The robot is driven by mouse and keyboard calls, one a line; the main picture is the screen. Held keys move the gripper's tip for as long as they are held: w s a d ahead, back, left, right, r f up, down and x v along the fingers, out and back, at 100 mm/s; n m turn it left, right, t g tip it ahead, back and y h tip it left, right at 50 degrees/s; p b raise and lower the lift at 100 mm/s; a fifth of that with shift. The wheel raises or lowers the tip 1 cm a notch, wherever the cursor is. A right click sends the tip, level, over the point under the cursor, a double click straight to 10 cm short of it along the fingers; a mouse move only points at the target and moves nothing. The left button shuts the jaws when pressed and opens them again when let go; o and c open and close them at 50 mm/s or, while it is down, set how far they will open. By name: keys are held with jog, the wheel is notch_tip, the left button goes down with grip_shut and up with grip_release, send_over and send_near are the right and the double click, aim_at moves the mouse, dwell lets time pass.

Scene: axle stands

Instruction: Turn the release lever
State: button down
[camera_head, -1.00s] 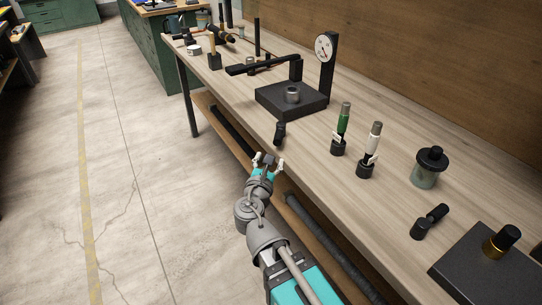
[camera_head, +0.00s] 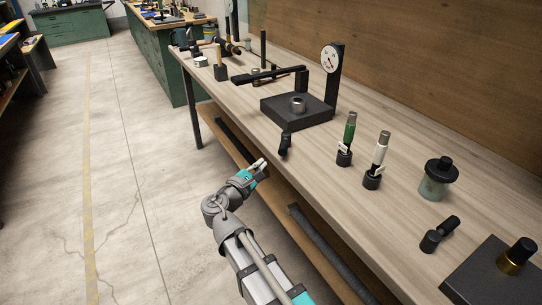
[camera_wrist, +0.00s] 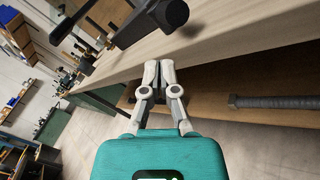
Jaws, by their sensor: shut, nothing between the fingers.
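A similar black lever (camera_head: 438,234) lies farther right; the frames do not label either as the release lever. My gripper (camera_head: 262,164) is shut and empty, just off the bench's front edge, below and left of the nearer lever and apart from it. In the wrist view my closed fingertips (camera_wrist: 159,66) point at the bench edge, and a black rounded part (camera_wrist: 169,13) shows above them, probably the nearer lever.
A black fixture base (camera_head: 296,111) with a dial gauge (camera_head: 331,58) and a long arm stands behind the nearer lever. Green (camera_head: 349,135) and white (camera_head: 380,150) handled tools stand upright to its right, then a capped jar (camera_head: 436,182). A lower shelf runs under the bench; the floor at left is clear.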

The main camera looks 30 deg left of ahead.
aim_at(285, 146)
jog(key=s+a+f+m+h+b, duration=0.1)
jog(key=s+a+m+h, duration=0.3)
jog(key=a+m+h, duration=0.4)
jog(key=m+b, duration=0.1)
jog(key=m, duration=0.4)
jog(key=shift+f+g+b, duration=0.3)
jog(key=shift+b, duration=0.05)
jog(key=shift+w, duration=0.2)
jog(key=shift+s+d+p+x, duration=0.2)
jog(key=shift+d+p+x, duration=0.2)
jog(key=shift+x, duration=1.7)
jog(key=shift+s+d+p+x, duration=0.25)
jog(key=shift+d+x, duration=0.2)
jog(key=shift+x, duration=1.65)
jog(key=shift+s+d+p+x, duration=0.15)
jog(key=shift+d+p+x, duration=0.25)
jog(key=shift+x, duration=1.7)
jog(key=shift+d+r, duration=0.1)
jog(key=shift+r, duration=0.05)
